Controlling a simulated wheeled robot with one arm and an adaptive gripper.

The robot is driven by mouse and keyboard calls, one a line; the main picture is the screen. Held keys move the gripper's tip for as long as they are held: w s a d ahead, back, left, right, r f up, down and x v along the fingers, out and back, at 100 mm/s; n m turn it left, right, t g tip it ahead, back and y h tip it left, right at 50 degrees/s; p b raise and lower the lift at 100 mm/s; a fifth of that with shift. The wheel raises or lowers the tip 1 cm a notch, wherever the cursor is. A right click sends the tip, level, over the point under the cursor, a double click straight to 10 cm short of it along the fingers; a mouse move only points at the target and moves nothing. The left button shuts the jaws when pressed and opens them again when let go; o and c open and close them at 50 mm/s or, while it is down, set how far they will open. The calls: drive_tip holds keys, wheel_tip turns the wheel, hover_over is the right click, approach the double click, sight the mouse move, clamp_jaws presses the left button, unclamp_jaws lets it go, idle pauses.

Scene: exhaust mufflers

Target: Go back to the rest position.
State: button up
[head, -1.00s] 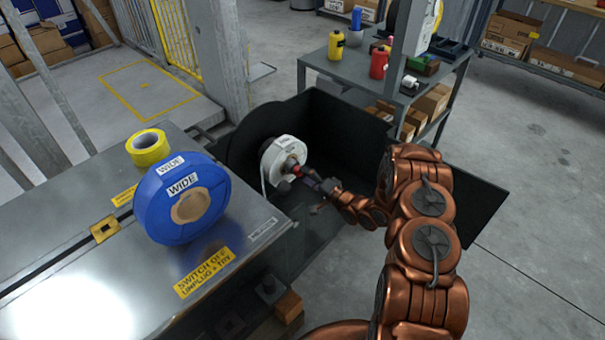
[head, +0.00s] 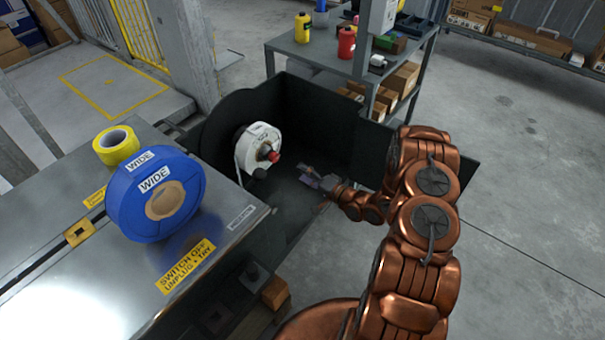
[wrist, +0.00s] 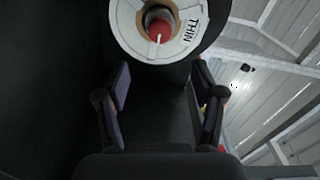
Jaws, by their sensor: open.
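My gripper (head: 318,180) is open and empty, inside the dark bin-like housing to the right of the white roll. In the wrist view my gripper (wrist: 160,100) shows its two fingers spread apart with nothing between them. The white roll (head: 252,143) sits on a spindle with a red knob (head: 274,156) at its centre. In the wrist view the white roll (wrist: 124,22), marked THIN, and its red knob (wrist: 159,28) are beyond the fingertips and apart from them. My copper-coloured arm reaches in from the lower right.
The dark housing (head: 310,110) has walls behind and right of my gripper. A metal bench (head: 110,270) at left carries a blue roll (head: 125,205) marked WIDE and a yellow roll (head: 117,139). A grey shelf table (head: 300,55) with bottles and boxes stands behind. Open floor lies at right.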

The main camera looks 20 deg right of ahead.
idle(0.3)
drive_tip(key=w+d+r+n+g+h, duration=0.4)
drive_tip(key=d+g+h, duration=0.1)
drive_tip(key=d+h, duration=0.15)
drive_tip(key=s+d+r+n+g+h, duration=0.2)
drive_tip(key=s+r+g+h, duration=0.2)
drive_tip(key=s+r, duration=0.5)
drive_tip(key=s+a+r+n+g+y, duration=0.1)
drive_tip(key=s+a+r+g, duration=0.35)
drive_tip(key=s, duration=0.85)
drive_tip(key=s+a+r+n+g, duration=0.1)
drive_tip(key=s+a+r+g, duration=0.1)
drive_tip(key=s+a+r, duration=0.75)
drive_tip(key=s+a+r+n+g+y, duration=0.1)
drive_tip(key=s+a+r+n+g, duration=0.3)
drive_tip(key=s, duration=1.2)
wheel_tip(320, 180, up, 18)
drive_tip(key=a+m+t+p, duration=0.1)
drive_tip(key=m+t+p, duration=0.1)
drive_tip(key=p, duration=1.7)
drive_tip(key=shift+r+p, duration=0.25)
drive_tip(key=shift+p, duration=0.1)
drive_tip(key=shift+h, duration=0.25)
